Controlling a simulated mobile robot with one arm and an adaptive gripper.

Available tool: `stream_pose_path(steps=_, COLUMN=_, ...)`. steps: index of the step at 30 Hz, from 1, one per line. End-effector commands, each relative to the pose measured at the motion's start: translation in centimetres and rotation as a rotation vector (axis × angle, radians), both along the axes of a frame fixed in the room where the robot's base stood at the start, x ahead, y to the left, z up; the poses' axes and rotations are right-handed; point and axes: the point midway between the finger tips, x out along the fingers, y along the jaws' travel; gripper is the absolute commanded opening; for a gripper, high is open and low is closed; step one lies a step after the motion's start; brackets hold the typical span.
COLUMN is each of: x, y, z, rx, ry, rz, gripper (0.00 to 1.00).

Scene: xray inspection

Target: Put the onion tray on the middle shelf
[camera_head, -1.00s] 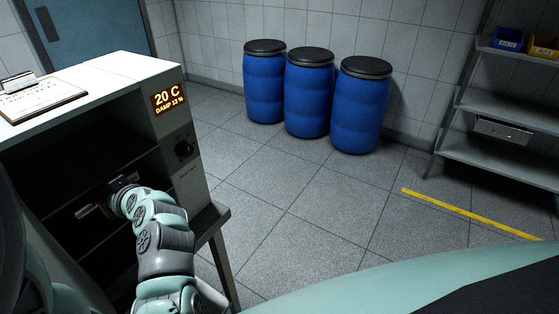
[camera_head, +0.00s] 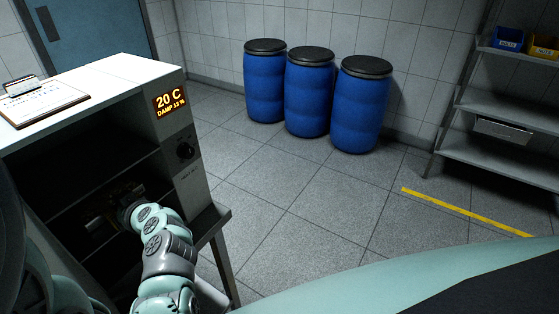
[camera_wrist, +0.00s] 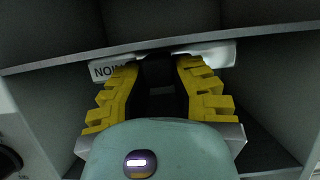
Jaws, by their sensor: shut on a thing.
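The onion tray (camera_wrist: 220,55) shows in the wrist view as a pale strip with a label, partly readable as "NOI". My gripper (camera_wrist: 156,66) is shut on it, with yellow stepped fingers on either side of a dark middle. The tray is close to a shelf's front edge (camera_wrist: 150,45); I cannot tell whether it touches it. Most of the tray and its contents are hidden. In the head view my gripper (camera_head: 98,222) is inside the open cabinet (camera_head: 190,195), in deep shadow. The middle shelf (camera_head: 110,178) crosses the dark interior.
The cabinet's front panel carries a display reading 20 C (camera_head: 169,100) and a dark knob (camera_head: 186,148). A clipboard (camera_head: 42,103) lies on top. Several rack shelves (camera_head: 500,135) stand at right. Blue barrels (camera_head: 308,95) stand by the wall. The floor between is clear.

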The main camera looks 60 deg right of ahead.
Motion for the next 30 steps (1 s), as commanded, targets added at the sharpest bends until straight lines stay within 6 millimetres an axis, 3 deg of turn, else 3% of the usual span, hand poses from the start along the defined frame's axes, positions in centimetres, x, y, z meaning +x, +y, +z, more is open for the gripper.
stream_pose_path(steps=7, x=0.0, y=0.0, z=-0.1, rx=0.000, ry=0.000, rz=0.000, gripper=0.45)
stream_pose_path(steps=17, x=0.0, y=0.0, z=0.4, rx=0.002, ry=0.001, rz=-0.001, gripper=0.45)
stream_pose_path(steps=30, x=-4.5, y=-0.5, z=1.5, rx=-0.002, ry=0.000, rz=-0.009, gripper=0.45)
